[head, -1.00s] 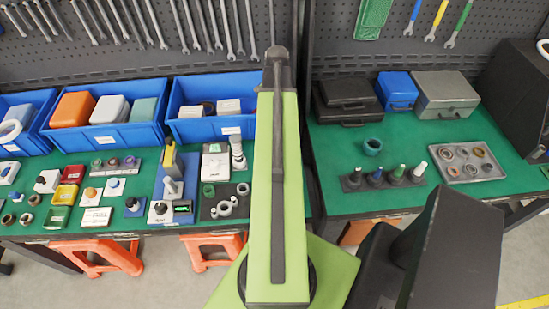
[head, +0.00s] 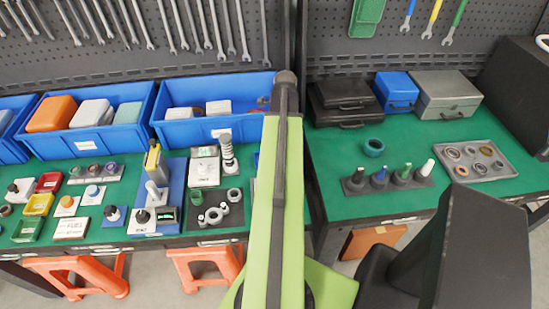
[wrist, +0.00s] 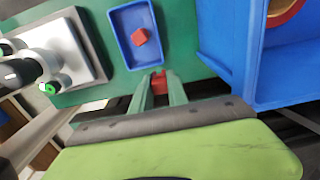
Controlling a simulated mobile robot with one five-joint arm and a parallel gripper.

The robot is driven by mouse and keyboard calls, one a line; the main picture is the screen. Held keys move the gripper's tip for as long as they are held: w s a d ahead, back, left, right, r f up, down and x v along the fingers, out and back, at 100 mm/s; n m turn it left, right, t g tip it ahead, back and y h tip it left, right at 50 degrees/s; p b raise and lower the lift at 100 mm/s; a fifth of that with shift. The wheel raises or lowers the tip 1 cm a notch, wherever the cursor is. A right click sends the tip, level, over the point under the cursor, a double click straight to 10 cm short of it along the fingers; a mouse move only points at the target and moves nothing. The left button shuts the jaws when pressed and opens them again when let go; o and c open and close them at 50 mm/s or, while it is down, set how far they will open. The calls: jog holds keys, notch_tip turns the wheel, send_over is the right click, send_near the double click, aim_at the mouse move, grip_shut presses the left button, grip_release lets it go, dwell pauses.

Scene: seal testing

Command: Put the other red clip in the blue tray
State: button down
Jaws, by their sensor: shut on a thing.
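The blue tray (wrist: 128,14) lies on the green bench top in the wrist view. One red clip (wrist: 140,37) lies inside it. My gripper (wrist: 159,77) is shut on another red clip (wrist: 158,86), held between the fingertips. It is just off the tray's near end in the picture; its height over the bench is hard to tell. In the head view only a blue sliver, likely the tray (head: 256,160), shows beside my green arm, which hides the rest and my gripper.
A large blue bin (wrist: 222,50) stands close right of the tray. A grey-white fixture (wrist: 75,50) stands to its left. In the head view, several small parts and testers cover the left bench. A grey case (head: 447,92) and a ring tray (head: 490,172) are on the right bench.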

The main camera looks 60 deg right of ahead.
jog(key=shift+w+a+f+b, duration=0.45)
jog(key=shift+w+a+f, duration=0.55)
jog(key=shift+w, duration=0.15)
notch_tip(320, 180, down, 4)
jog(key=b, duration=0.4)
jog(key=shift+r, duration=0.15)
jog(key=shift+s+a, duration=0.1)
jog(key=shift+s, duration=0.05)
jog(key=shift+s+a+r, duration=0.1)
jog(key=shift+a+r, duration=0.05)
jog(key=c, duration=1.3)
grip_release()
